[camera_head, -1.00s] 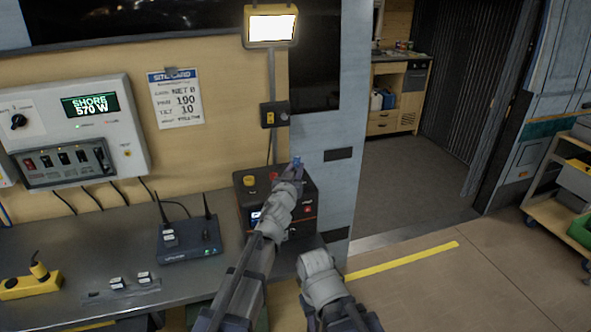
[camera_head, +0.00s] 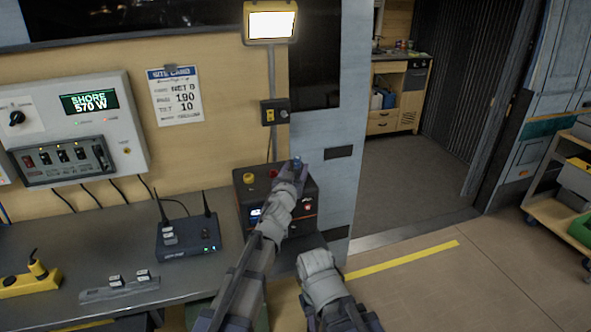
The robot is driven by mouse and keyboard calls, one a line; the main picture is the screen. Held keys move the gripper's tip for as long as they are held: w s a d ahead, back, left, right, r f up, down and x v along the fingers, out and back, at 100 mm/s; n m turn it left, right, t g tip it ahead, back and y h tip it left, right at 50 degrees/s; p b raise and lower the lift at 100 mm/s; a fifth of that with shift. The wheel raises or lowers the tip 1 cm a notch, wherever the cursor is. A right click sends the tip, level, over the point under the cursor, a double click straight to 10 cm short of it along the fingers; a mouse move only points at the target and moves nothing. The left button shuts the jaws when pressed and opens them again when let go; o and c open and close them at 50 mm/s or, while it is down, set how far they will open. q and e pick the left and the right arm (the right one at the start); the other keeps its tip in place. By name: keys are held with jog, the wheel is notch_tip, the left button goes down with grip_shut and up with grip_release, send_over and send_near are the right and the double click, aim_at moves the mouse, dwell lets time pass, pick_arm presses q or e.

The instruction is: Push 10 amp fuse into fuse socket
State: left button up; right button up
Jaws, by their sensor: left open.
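My left gripper (camera_head: 296,167) is open over the top right of a black box (camera_head: 308,215), seen from behind, so its fingers are partly hidden. A small blue piece (camera_head: 297,161) shows at its fingertips. I cannot tell whether it is the 10 amp fuse or part of the box. The box has a yellow knob (camera_head: 250,178) and a red knob (camera_head: 272,173) on top. My left wrist and forearm hide part of its front. I cannot make out the fuse socket. My right arm shows at the bottom centre, with its gripper out of sight.
The box stands on a grey bench (camera_head: 125,225). A router with two antennas (camera_head: 188,240) is left of it. A panel reading SHORE 570 W (camera_head: 85,130) hangs on the wall. A small strip (camera_head: 120,290) and a yellow block (camera_head: 30,284) lie left.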

pick_arm(q)
jog(key=shift+s, duration=0.1)
jog(key=v, duration=0.7)
jog(key=shift+s, duration=0.4)
